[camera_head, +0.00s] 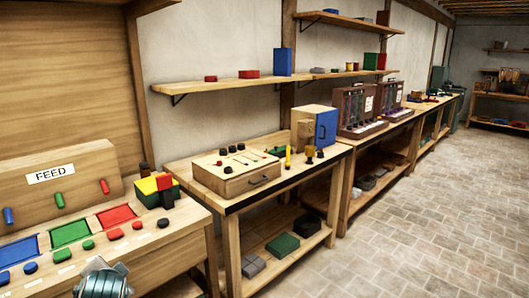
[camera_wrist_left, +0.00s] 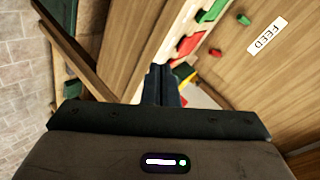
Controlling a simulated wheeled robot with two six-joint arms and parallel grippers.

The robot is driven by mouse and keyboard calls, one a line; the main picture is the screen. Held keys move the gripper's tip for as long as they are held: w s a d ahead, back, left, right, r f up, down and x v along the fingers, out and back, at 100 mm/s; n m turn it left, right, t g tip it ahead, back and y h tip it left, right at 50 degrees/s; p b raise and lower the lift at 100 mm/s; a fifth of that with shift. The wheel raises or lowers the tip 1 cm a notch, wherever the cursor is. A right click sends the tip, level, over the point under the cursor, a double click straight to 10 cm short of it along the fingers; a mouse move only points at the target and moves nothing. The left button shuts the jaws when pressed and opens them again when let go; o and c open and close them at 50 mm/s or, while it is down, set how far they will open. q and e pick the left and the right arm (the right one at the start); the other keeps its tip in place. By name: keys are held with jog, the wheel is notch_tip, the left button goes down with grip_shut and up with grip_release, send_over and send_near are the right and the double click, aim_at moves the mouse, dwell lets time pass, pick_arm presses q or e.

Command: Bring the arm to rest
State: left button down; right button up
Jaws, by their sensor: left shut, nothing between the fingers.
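My left gripper (camera_wrist_left: 161,84) shows in the left wrist view, its two dark fingers together with nothing between them. Beyond the fingers, that view shows the wooden feed station, its red and green panels and the FEED label (camera_wrist_left: 267,36) seen at a slant. In the head view, a grey metal part of my arm shows at the bottom left, in front of the feed station (camera_head: 165,250); the fingers are not seen there. My right gripper is in neither view.
The feed station has blue, green and red panels with coloured knobs. A wooden workbench (camera_head: 232,205) with a drawer box (camera_head: 240,176) and a blue-sided box (camera_head: 326,129) stands beyond it. Shelves (camera_head: 240,83) hang on the wall. The brick floor (camera_head: 430,220) at right is clear.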

pick_arm(q)
jog(key=s+d+f+n+g+h, duration=0.2)
jog(key=s+d+f, duration=0.1)
jog(key=s+f, duration=0.55)
jog(key=s+d+f+n+g+h, duration=0.15)
jog(key=s+d+f, duration=0.3)
jog(key=s, duration=0.75)
jog(key=s+d+f+n+g+h, duration=0.1)
jog(key=s+d+f+g+h, duration=0.1)
jog(key=s+f, duration=0.65)
notch_tip(320, 180, down, 26)
jog(key=s+a+g, duration=0.1)
jog(key=a+g, duration=0.1)
jog(key=s+a+f, duration=0.1)
jog(key=s+f, duration=1.4)
jog(key=f, duration=0.5)
jog(key=shift+s+a+n, duration=0.15)
jog(key=shift+s+n, duration=0.1)
jog(key=shift+n, duration=0.2)
